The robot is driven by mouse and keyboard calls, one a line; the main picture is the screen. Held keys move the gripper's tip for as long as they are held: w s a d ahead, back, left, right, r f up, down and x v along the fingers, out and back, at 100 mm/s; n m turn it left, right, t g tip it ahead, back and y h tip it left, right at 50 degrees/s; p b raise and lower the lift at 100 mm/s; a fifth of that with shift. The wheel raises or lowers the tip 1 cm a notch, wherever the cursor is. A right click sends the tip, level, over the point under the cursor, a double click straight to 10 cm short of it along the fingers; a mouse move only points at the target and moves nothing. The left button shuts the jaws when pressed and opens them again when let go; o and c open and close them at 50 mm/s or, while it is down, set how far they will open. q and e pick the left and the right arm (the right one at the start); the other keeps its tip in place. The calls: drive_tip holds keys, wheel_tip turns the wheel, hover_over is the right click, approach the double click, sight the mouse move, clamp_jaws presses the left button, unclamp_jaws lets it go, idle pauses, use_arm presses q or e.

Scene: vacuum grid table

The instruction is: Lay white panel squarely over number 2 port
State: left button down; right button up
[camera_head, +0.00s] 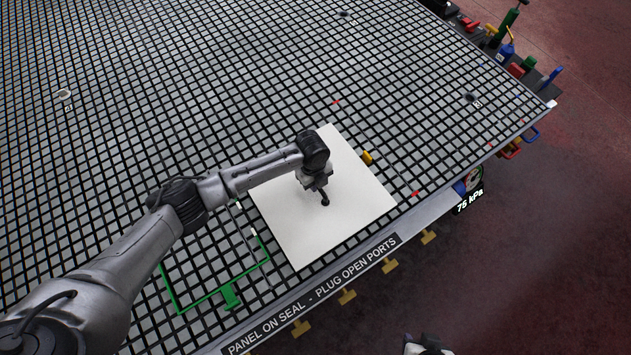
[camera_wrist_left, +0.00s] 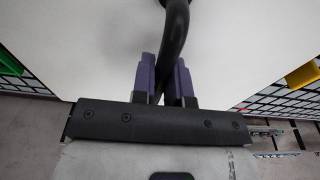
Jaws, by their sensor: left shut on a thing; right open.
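The white panel (camera_head: 345,210) lies on or just above the grid table near its front edge; any gap beneath cannot be told. It also fills the upper part of the left wrist view (camera_wrist_left: 80,45). My left gripper (camera_head: 324,200) is over its middle, shut on the black handle that rises from the panel; its purple fingers (camera_wrist_left: 166,80) flank this handle (camera_wrist_left: 176,35). My right gripper (camera_head: 428,346) shows only partly at the bottom edge, away from the table. Small dark ports with labels too small to read show at right (camera_head: 469,97) and far back (camera_head: 343,13).
A green frame (camera_head: 205,300) lies left of the panel. A yellow block (camera_head: 367,157) stands at the panel's right edge. Small red marks (camera_head: 335,101) (camera_head: 415,193) lie beyond it. A pale round fitting (camera_head: 65,94) is far left. The grid right of the panel is mostly clear.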

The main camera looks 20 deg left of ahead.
use_arm(q)
drive_tip(key=shift+w+r, duration=0.1)
drive_tip(key=shift+r, duration=0.05)
drive_tip(key=shift+f, duration=0.35)
idle(0.5)
drive_tip(key=shift+f+b, duration=0.35)
drive_tip(key=c, duration=1.3)
unclamp_jaws()
drive_tip(key=shift+o, duration=1.2)
drive_tip(key=shift+f, duration=0.15)
wheel_tip(320, 180, up, 14)
drive_tip(key=a, duration=0.1)
drive_tip(key=shift+w+a+p, duration=0.2)
drive_tip(key=shift+w+p, duration=0.1)
drive_tip(key=shift+w, duration=0.15)
